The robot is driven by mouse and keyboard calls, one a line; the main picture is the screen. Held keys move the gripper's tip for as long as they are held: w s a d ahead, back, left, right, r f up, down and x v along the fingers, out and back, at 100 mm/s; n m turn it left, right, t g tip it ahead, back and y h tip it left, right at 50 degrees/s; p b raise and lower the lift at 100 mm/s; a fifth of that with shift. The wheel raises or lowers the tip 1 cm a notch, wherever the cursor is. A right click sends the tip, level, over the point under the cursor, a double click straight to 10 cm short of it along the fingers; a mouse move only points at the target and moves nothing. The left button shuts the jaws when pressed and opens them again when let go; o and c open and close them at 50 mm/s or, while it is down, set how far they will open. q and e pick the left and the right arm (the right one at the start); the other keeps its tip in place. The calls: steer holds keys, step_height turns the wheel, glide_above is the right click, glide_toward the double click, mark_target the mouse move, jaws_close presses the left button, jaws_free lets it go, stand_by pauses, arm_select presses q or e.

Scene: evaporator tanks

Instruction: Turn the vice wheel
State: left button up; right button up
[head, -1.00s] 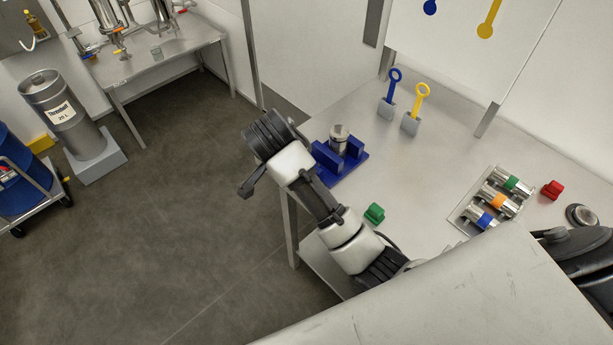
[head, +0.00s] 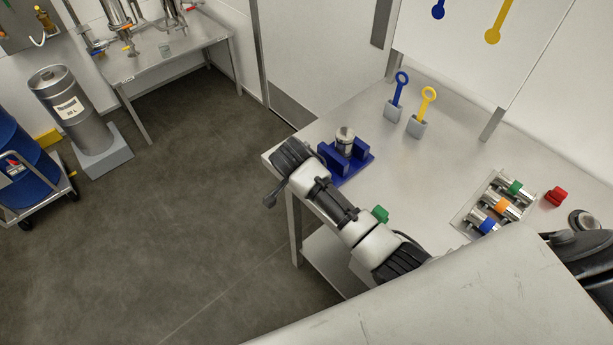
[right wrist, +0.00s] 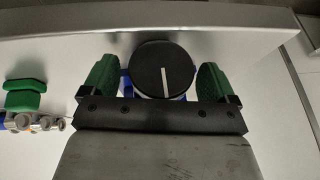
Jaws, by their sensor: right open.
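The blue vice (head: 357,167) stands near the table's left edge, with a metal cylinder (head: 345,141) between its jaws. My right arm reaches from the lower right to the vice's left side, and its dark wrist hides that side in the head view. In the right wrist view, a round black wheel (right wrist: 164,69) with a white line lies between the green fingers of my right gripper (right wrist: 158,80). The fingers are open, one on each side of the wheel, with visible gaps. Blue vice parts show beside the wheel. My left gripper is not seen.
A green block (head: 380,214) lies beside my right arm, partly hidden. A tray (head: 467,211) with several banded metal cylinders and a red block (head: 556,196) lie to the right. Blue (head: 397,100) and yellow (head: 424,110) keys stand in grey holders behind.

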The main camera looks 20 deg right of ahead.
steer(key=c, duration=0.9)
steer(key=shift+a+r+g+p, duration=0.1)
steer(key=shift+r+g+p, duration=0.2)
steer(key=shift+g+p, duration=0.55)
steer(key=shift+c, duration=0.2)
steer(key=shift+w+f+n+g+h+p, duration=0.15)
steer(key=shift+n+g+h+p, duration=0.15)
steer(key=shift+g+h+p, duration=0.25)
steer(key=shift+f+g+h, duration=0.15)
steer(key=shift+g+h, duration=0.1)
steer(key=shift+g, duration=0.25)
steer(key=o, duration=0.9)
steer(key=shift+o, duration=0.2)
